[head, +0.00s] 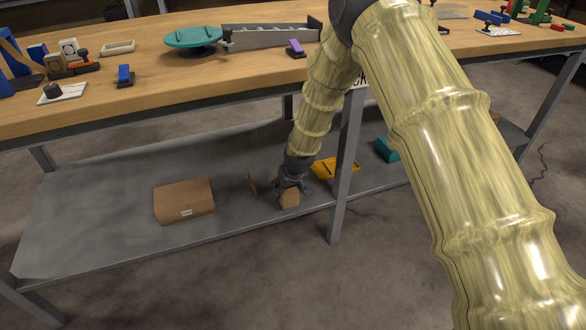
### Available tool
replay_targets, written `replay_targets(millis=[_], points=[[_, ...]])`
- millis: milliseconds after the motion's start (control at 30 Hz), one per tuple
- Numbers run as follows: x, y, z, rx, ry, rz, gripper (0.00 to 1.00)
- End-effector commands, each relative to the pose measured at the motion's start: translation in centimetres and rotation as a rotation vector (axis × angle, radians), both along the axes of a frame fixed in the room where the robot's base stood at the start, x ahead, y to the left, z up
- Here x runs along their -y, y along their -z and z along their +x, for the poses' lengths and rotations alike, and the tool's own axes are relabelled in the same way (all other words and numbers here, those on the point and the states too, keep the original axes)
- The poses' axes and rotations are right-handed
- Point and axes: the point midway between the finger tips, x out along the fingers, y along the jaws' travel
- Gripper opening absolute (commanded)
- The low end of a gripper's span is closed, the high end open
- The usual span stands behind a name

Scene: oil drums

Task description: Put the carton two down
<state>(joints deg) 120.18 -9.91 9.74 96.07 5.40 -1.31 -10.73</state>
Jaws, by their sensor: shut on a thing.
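My gripper (290,188) is low at the grey under-shelf of the workbench, shut on a small tan carton (289,200). The carton is below the fingers, close to the shelf's front edge; I cannot tell if it touches the shelf. The fingers are dark and small here, and partly hide the carton's top. A larger brown carton (184,201) with a small white label lies on the shelf to the left, apart from the gripper. I see no label naming which carton is two.
The wooden top (200,80) overhangs the shelf (90,225), whose left part is clear.

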Motion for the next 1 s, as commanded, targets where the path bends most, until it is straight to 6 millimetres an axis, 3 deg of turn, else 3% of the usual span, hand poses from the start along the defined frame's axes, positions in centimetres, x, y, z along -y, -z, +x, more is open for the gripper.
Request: replay_targets(millis=[533, 867, 1000], points=[[-0.4, 1.3, 10.8, 0.002, 0.001, 0.001, 0.39], [-0.5, 1.4, 12.9, 0.0, 0.0, 0.0, 0.39], [-0.5, 3.4, 12.9, -0.001, 0.0, 0.0, 0.39]])
